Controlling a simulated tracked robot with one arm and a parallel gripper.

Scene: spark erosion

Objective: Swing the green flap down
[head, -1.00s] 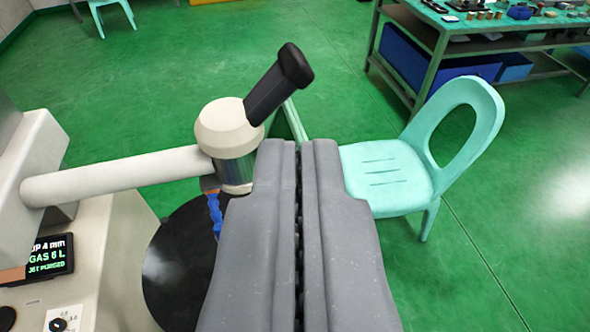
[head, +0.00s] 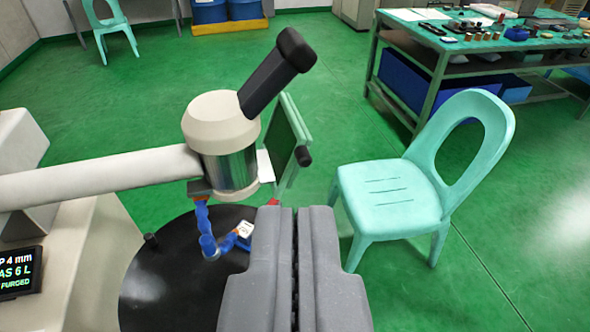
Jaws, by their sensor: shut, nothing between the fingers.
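The green flap (head: 287,140) stands upright beyond my gripper, seen nearly edge-on. It has a dark green face, a paler edge, and a black knob (head: 303,156) on its right side. Its left part is hidden behind the microscope-like head, and its lower end is partly hidden by my gripper. My gripper (head: 294,211) is shut and empty, its fingers pointing forward. In the picture its tips lie below the flap; I see no contact between them.
The cream head with a black eyepiece (head: 222,145) hangs on a thick arm (head: 95,178) at left. Below are a round black table (head: 170,285) and a blue jointed hose (head: 206,232). A mint chair (head: 395,195) stands at right, a workbench (head: 440,45) behind. Green floor between is clear.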

